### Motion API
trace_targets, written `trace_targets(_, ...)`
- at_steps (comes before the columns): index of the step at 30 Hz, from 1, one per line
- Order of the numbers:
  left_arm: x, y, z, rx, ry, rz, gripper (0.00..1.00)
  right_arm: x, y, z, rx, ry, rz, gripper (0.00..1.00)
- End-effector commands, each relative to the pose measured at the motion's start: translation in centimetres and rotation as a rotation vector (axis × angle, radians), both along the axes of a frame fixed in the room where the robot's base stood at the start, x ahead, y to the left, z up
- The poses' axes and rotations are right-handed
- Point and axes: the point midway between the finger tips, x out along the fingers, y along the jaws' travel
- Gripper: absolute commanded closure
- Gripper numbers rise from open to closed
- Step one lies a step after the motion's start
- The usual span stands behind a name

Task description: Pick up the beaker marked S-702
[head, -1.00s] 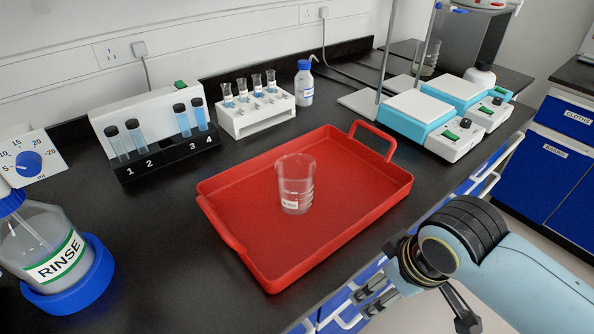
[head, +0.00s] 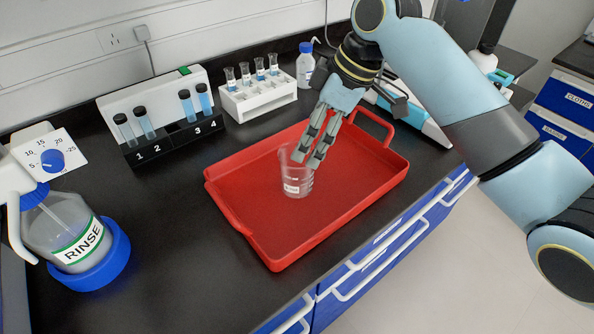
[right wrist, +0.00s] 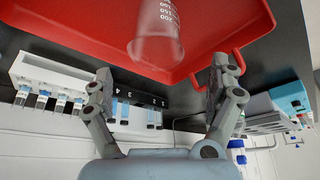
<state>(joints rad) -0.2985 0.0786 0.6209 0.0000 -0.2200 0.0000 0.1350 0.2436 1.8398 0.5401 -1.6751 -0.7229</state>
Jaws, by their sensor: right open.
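A clear glass beaker (head: 297,182) stands upright in the red tray (head: 262,232). It has a small white label whose text is too small to read. My right gripper (head: 309,163) reaches down from the upper right, and its fingers overlap the beaker's rim in the head view. In the right wrist view the beaker (right wrist: 157,40) shows graduation marks and lies ahead of the open fingers (right wrist: 165,85), roughly midway between them. The gripper looks empty, and I cannot tell whether a finger touches the glass. My left gripper is not in view.
A rack with numbered tubes (head: 165,145) and a white rack of small vials (head: 258,110) stand behind the tray. A RINSE bottle (head: 66,228) is at the left. White-and-blue devices (head: 430,130) are partly hidden behind my right arm.

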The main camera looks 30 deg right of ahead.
Motion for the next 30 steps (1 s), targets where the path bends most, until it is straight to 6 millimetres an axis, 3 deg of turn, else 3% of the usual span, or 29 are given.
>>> trace_targets(3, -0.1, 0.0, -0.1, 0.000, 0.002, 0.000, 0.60, 0.4, 0.7, -2.1, 0.003, 0.005, -0.001, 0.09)
trace_targets(11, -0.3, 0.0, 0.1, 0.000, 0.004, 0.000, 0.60, 1.0, 1.1, -4.4, -0.001, 0.004, -0.001, 0.09)
trace_targets(18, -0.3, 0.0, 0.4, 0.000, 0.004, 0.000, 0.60, 1.8, 1.5, -8.0, 0.001, 0.004, -0.003, 0.09)
trace_targets(28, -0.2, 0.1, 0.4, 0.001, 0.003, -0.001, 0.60, 2.1, 1.8, -8.9, -0.002, 0.001, -0.002, 0.09)
trace_targets(30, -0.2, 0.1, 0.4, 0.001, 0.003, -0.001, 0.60, 2.0, 1.8, -8.9, -0.002, 0.001, -0.002, 0.18)
